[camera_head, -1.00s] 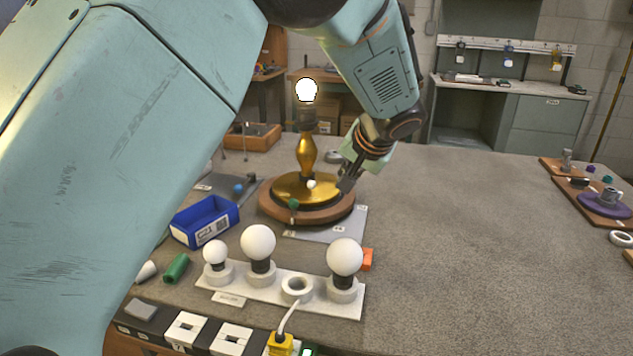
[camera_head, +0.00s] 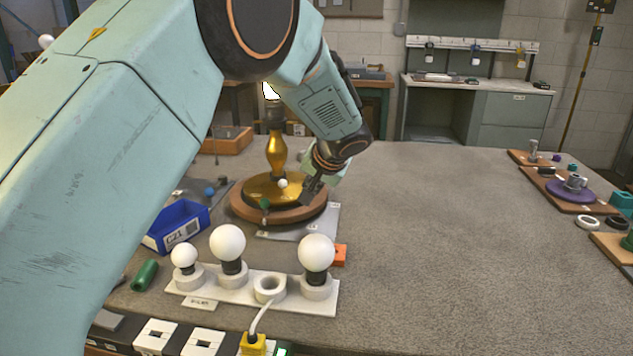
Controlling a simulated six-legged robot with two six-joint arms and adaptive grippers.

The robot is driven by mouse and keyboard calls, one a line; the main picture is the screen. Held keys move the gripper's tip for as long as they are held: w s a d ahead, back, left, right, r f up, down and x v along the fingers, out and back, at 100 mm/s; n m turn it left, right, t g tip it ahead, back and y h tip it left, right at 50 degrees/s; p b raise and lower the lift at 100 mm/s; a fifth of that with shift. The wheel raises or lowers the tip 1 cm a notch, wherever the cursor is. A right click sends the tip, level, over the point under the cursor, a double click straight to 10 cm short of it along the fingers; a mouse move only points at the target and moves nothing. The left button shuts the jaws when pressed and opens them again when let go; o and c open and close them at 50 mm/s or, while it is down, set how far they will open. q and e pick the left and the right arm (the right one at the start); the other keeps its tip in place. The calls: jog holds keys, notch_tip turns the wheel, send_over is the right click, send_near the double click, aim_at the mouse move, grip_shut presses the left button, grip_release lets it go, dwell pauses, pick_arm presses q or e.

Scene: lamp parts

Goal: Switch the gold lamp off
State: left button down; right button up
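The gold lamp (camera_head: 277,152) stands upright on a round wooden base (camera_head: 245,208) near the table's left middle. Its bulb (camera_head: 270,92) shows bright white, partly hidden by my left arm. A small white knob (camera_head: 282,183) and a small green knob (camera_head: 265,203) show at the front of the lamp's foot. My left gripper (camera_head: 312,188) points down at the right side of the lamp's foot, close to its edge. Whether it touches the lamp is unclear. Its dark fingers are small and partly overlapping, so their opening is unclear. My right gripper is out of view.
A white holder (camera_head: 238,281) with several round bulbs stands in front of the lamp. A blue bin (camera_head: 180,228) is to the left and an orange block (camera_head: 341,254) to the right. Wooden boards with parts (camera_head: 560,195) lie at the far right. The table's middle right is clear.

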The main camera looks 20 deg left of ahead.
aim_at(282, 182)
pick_arm(q)
jog(key=a, duration=0.1)
jog(key=w+a+f, duration=0.1)
jog(key=a, duration=0.1)
jog(key=shift+w+a+f, duration=0.15)
jog(key=shift+w+f, duration=0.05)
jog(key=shift+s+a+r, duration=0.1)
jog(key=shift+a+r, duration=0.2)
jog(key=shift+a, duration=0.6)
jog(key=shift+d+f, duration=0.1)
jog(key=shift+b, duration=0.3)
jog(key=shift+s+a, duration=0.1)
jog(key=shift+a, duration=0.1)
jog(key=shift+m, duration=0.3)
